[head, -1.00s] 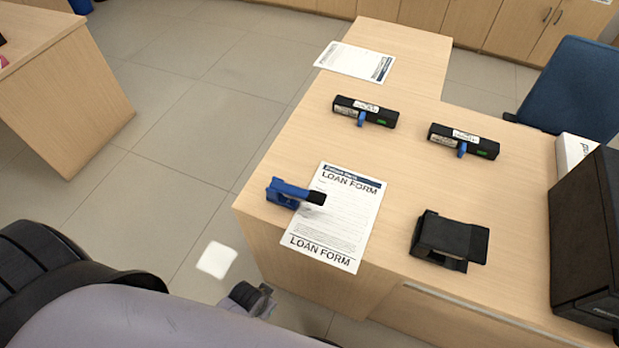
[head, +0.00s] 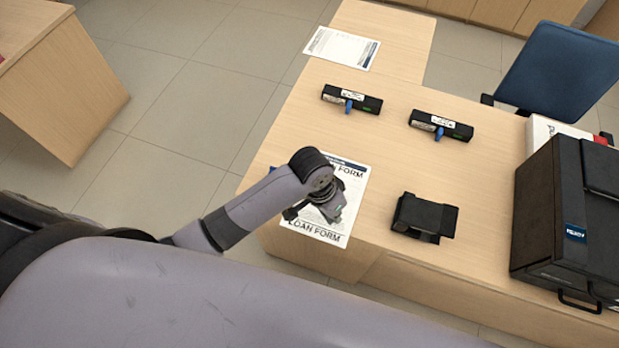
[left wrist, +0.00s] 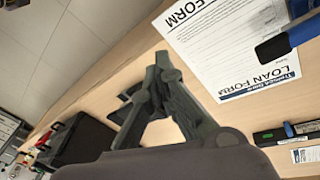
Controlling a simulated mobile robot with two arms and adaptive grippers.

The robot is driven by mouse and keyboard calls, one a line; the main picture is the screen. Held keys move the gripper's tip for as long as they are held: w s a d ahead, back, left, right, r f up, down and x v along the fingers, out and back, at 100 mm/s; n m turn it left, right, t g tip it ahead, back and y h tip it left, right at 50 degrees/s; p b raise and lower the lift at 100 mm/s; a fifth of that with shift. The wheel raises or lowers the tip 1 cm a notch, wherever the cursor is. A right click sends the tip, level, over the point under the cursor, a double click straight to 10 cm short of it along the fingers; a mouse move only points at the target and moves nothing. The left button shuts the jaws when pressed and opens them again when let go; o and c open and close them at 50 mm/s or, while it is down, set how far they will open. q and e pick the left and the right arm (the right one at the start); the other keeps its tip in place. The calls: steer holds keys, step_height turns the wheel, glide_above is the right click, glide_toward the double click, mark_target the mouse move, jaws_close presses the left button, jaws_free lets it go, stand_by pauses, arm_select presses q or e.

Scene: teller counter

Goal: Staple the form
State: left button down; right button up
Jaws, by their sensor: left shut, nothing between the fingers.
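The loan form (head: 350,185) lies flat on the counter near its left edge in the head view, partly covered by my left arm. It also shows at the upper right of the left wrist view (left wrist: 235,45). The stapler (left wrist: 290,38), blue and black, rests on the form there. In the head view only a bit of its blue end (head: 272,169) shows behind my arm. My left gripper (head: 335,208) is over the form in the head view. In the left wrist view its fingers (left wrist: 160,65) are shut and empty, apart from the stapler. My right gripper is not in view.
A black holder-like object (head: 424,217) stands right of the form. Two black devices with blue levers (head: 352,99) (head: 441,126) lie farther back. Another paper (head: 342,47) lies at the back. A large black box (head: 560,215) stands at right. Middle counter is clear.

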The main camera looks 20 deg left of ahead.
arm_select(q)
steer(key=w+a+y, duration=0.1)
steer(key=w+a, duration=0.2)
steer(key=w, duration=0.1)
steer(key=w+a+n+g+y, duration=0.1)
steer(key=w+a, duration=0.2)
steer(key=w, duration=0.1)
steer(key=w+a+f+y, duration=0.1)
steer(key=w+a, duration=0.2)
steer(key=w, duration=0.2)
steer(key=shift+a+g, duration=0.2)
steer(key=shift+g, duration=0.2)
steer(key=shift+w+a+r+n, duration=0.1)
steer(key=shift+w+a+n, duration=0.05)
steer(key=shift+a+n, duration=0.15)
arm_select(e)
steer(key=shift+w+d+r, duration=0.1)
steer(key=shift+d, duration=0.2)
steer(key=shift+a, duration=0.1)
arm_select(q)
steer(key=shift+f+b, duration=0.5)
steer(key=shift+f, duration=0.05)
steer(key=f+b, duration=0.3)
steer(key=f, duration=0.1)
steer(key=f+b, duration=0.2)
steer(key=shift+s+a+b, duration=0.1)
steer(key=shift+s+b, duration=0.2)
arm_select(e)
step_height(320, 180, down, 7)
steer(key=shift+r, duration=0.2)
